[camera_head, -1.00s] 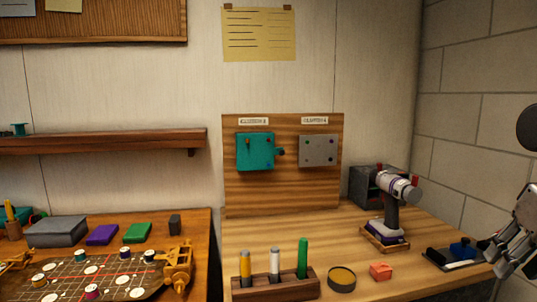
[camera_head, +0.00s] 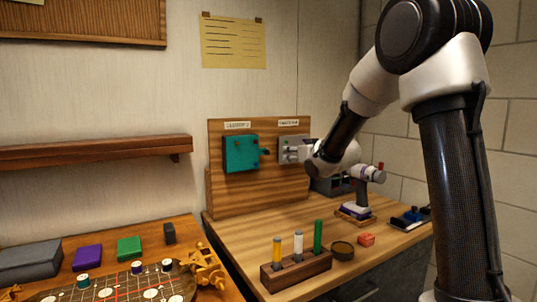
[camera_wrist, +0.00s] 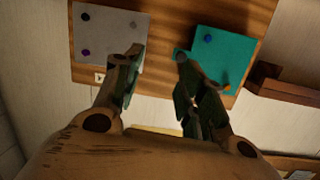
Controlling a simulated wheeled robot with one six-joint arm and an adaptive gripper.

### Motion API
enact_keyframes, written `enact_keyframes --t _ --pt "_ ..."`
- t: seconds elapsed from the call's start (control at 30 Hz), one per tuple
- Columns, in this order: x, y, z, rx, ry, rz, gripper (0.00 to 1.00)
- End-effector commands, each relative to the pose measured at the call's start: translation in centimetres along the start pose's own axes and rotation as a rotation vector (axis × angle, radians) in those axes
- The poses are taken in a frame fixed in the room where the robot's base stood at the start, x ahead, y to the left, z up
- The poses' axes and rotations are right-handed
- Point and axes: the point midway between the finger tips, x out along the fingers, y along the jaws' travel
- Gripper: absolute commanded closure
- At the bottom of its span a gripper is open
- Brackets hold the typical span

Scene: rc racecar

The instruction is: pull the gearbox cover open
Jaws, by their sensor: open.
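The teal gearbox cover (camera_head: 240,154) is on the upright wooden board, with a small knob (camera_head: 265,152) at its right side. It looks shut. In the wrist view the cover (camera_wrist: 225,65) is at the upper right. My gripper (camera_wrist: 158,54) is open and empty, its fingers pointing at the board between the grey plate and the cover. One fingertip overlaps the knob area at the cover's edge; I cannot tell whether it touches.
The grey plate (camera_wrist: 100,45) is beside the cover on the wooden board (camera_head: 235,190). A shelf (camera_head: 90,152) is at left.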

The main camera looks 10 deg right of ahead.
Motion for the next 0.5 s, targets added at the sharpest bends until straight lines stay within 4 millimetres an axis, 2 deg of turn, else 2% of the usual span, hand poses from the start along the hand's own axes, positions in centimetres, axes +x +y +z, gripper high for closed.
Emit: enact_keyframes --t 0.03,0.1,0.37,0.5 --pt "1.7 -0.5 0.5 0.009 0.034 -0.036 0.59" --pt "3.2 -1.3 0.6 0.023 0.084 -0.082 0.59" --pt "5.9 -2.7 0.7 0.046 0.161 -0.155 0.59" --pt "8.0 -3.1 0.3 0.046 0.162 -0.157 0.59"
